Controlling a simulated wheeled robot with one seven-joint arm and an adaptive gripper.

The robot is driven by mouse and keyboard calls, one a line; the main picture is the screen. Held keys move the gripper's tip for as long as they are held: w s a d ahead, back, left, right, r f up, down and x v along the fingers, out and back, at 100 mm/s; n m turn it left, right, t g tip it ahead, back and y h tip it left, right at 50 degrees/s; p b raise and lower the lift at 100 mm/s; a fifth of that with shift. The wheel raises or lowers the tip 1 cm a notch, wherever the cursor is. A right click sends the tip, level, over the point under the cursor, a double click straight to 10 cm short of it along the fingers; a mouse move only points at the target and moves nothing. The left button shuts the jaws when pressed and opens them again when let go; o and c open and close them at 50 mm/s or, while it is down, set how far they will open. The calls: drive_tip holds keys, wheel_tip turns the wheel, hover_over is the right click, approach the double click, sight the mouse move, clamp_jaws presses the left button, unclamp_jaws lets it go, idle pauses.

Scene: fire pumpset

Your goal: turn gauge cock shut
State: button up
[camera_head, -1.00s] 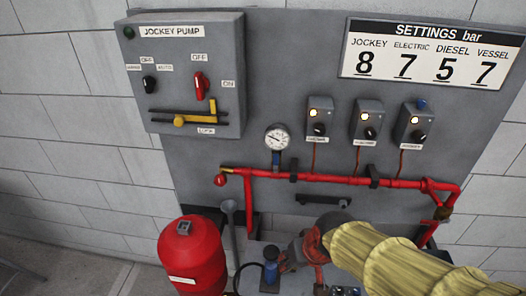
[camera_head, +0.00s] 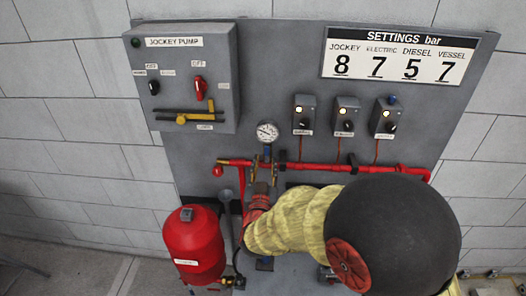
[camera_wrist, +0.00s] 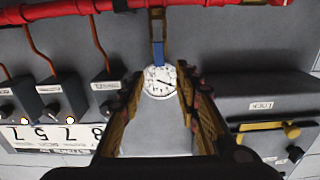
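The pressure gauge (camera_head: 267,132) has a white dial and stands above the red pipe. Its gauge cock (camera_wrist: 159,52) shows in the upside-down wrist view as a blue part in line with the brass stem, between dial and red pipe. In the head view the cock (camera_head: 267,151) is small and partly hidden by my fingers. My gripper (camera_head: 263,165) is just below the gauge with its fingers apart. In the wrist view my gripper (camera_wrist: 159,80) is open, one finger on each side of the dial, with nothing held; whether anything touches is unclear.
The red pipe (camera_head: 310,166) runs across the panel close to my fingers. The jockey pump box (camera_head: 183,75) is at upper left, and several small control boxes (camera_head: 304,113) are to the right. A red vessel (camera_head: 192,244) stands at lower left.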

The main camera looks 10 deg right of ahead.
sight(267, 147)
drive_tip(key=x, duration=0.7)
drive_tip(key=shift+w+d+r, duration=0.15)
drive_tip(key=shift+w+r, duration=0.1)
drive_tip(key=shift+w, duration=0.15)
drive_tip(key=c, duration=0.3)
clamp_jaws()
idle(0.4)
